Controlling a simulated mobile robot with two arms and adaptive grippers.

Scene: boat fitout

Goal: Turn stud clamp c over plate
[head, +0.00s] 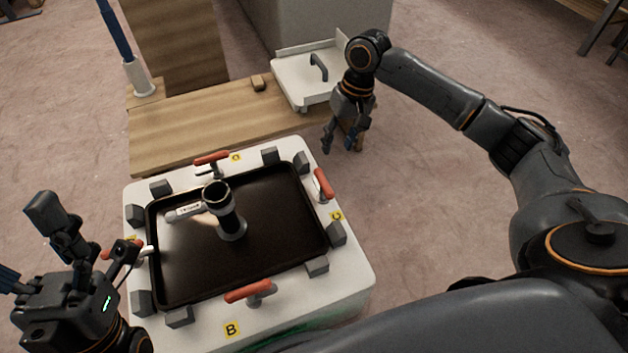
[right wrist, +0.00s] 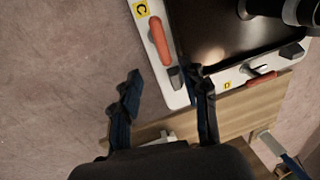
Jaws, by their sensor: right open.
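Stud clamp c (head: 323,182) is the red-handled clamp on the right side of a white box, near a yellow label (head: 336,215). Its red handle (right wrist: 158,41) lies along the plate's edge, beside the label C, in the right wrist view. The black plate (head: 285,245) lies on the box top; it also shows in the right wrist view (right wrist: 210,30). My right gripper (head: 342,145) is open and empty, beyond the box's far right corner and apart from clamp c. In the right wrist view its fingers (right wrist: 165,80) are spread. My left gripper (head: 85,245) is by the box's left side; its finger state is unclear.
Other red-handled clamps stand at the far side (head: 211,158) and near side (head: 248,290). Grey blocks surround the plate. A dark upright cylinder (head: 229,215) stands on the plate. A wooden bench (head: 190,125) and a white tray with a handle (head: 290,80) are behind.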

